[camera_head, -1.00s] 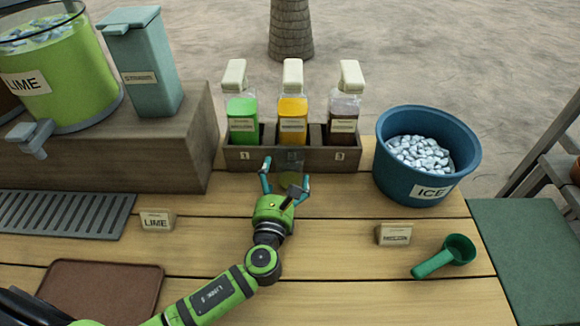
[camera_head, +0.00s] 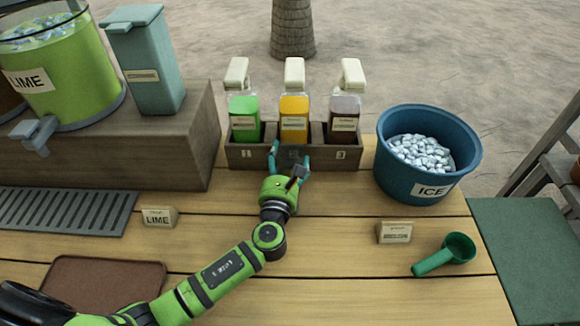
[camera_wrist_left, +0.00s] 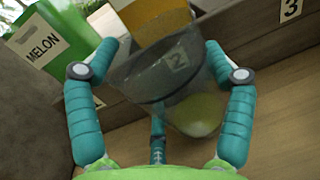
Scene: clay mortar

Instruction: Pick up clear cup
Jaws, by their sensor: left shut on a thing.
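The clear cup (camera_wrist_left: 150,80) is between the teal fingers of my left gripper (camera_wrist_left: 150,60) in the left wrist view. The cup is see-through and greyish, and a pale yellow-green patch shows at its lower right end. The fingers are shut on its sides. In the head view my left gripper (camera_head: 290,158) is just in front of the middle of the bottle rack, and the cup is hard to make out there. My right gripper is not in view.
The bottle rack (camera_head: 250,160) holds green, orange and dark bottles close behind my gripper. A blue ice bucket (camera_head: 402,178) stands to the right. A green scoop (camera_head: 435,262), small signs and a brown tray (camera_head: 105,285) lie nearer.

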